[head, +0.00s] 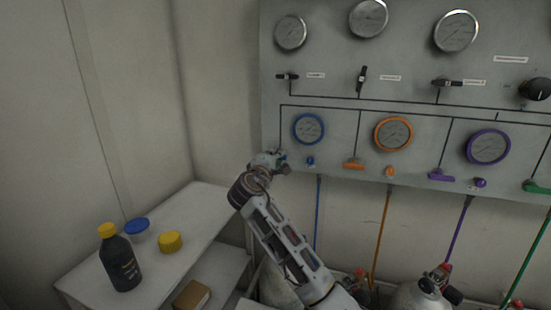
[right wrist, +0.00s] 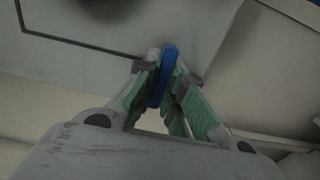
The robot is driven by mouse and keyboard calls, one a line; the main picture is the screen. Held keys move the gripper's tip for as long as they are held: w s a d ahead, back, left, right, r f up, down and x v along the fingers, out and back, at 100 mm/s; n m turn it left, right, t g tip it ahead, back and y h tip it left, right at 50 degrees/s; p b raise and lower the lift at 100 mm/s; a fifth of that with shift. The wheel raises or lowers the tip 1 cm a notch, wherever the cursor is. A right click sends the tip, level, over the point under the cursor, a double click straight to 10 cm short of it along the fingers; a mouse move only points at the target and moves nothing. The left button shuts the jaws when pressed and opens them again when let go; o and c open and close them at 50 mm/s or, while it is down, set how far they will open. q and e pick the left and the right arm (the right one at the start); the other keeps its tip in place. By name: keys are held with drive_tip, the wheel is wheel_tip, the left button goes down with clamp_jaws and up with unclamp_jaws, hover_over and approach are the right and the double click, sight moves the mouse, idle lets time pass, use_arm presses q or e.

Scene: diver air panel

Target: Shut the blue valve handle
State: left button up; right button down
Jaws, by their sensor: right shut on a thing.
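The blue valve handle (right wrist: 164,78) shows in the right wrist view as an elongated blue piece standing between my fingers. My right gripper (right wrist: 168,84) is shut on it, with green-padded fingers on both sides. In the head view my right gripper (head: 282,160) is at the lower left of the panel, below the blue-ringed gauge (head: 309,129). There the gripper hides most of the blue handle, so its exact angle is hard to tell. My left gripper is not in view.
The grey panel (head: 330,98) also carries an orange handle (head: 353,164), a purple handle (head: 440,176) and a green handle (head: 537,187) to the right. A small blue knob (head: 310,161) sits close beside my gripper. A white shelf (head: 200,205) with a dark bottle (head: 120,262) stands at left.

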drive_tip(key=c, duration=1.5)
unclamp_jaws()
drive_tip(key=shift+s, duration=0.1)
drive_tip(key=v, duration=1.1)
drive_tip(key=shift+s, duration=0.35)
drive_tip(key=shift+a, duration=0.15)
